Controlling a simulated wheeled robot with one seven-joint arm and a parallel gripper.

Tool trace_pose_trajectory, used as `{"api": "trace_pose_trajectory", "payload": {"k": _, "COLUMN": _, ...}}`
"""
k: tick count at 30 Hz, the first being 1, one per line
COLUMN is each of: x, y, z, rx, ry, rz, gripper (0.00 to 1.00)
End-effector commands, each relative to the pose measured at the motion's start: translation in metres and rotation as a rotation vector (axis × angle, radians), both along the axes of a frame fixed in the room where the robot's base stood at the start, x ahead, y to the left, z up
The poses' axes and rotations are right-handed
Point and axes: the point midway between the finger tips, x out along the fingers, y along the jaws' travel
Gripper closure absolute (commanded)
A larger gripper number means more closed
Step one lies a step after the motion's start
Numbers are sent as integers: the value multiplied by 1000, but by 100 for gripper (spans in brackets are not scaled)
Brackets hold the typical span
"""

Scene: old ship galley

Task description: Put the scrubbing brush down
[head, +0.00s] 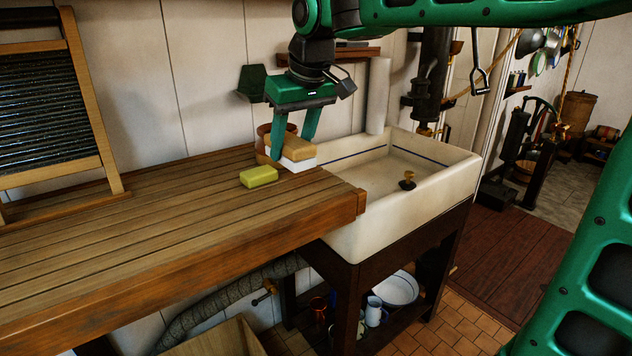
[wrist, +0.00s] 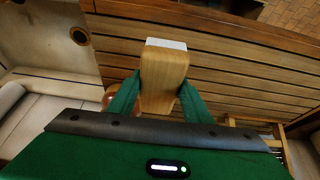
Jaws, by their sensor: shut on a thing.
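The scrubbing brush (head: 293,150) has a wooden back and pale bristles underneath. My gripper (head: 292,150) is shut on it, with one green finger on each side. In the wrist view the wooden back of the brush (wrist: 165,78) lies between my fingers, with a pale strip at its far end. The brush is over the right end of the slatted wooden counter (head: 150,230), near the sink. I cannot tell whether its bristles touch the wood.
A yellow-green soap bar (head: 259,176) lies just left of the brush. A brown round pot (head: 266,140) stands behind it, partly hidden. The white sink (head: 440,190) adjoins on the right. A washboard (head: 50,105) leans at the far left. The counter's middle is clear.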

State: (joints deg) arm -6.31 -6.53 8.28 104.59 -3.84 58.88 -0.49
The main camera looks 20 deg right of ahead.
Motion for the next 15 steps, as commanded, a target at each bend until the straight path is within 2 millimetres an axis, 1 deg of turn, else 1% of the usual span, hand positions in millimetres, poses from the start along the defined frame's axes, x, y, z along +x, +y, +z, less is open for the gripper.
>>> {"api": "trace_pose_trajectory", "payload": {"k": 12, "x": 51, "y": -61, "z": -48, "rx": 0, "ry": 4, "rz": -6, "gripper": 94}}
{"api": "trace_pose_trajectory", "payload": {"k": 15, "x": 61, "y": -73, "z": -58, "rx": 0, "ry": 3, "rz": -4, "gripper": 94}}
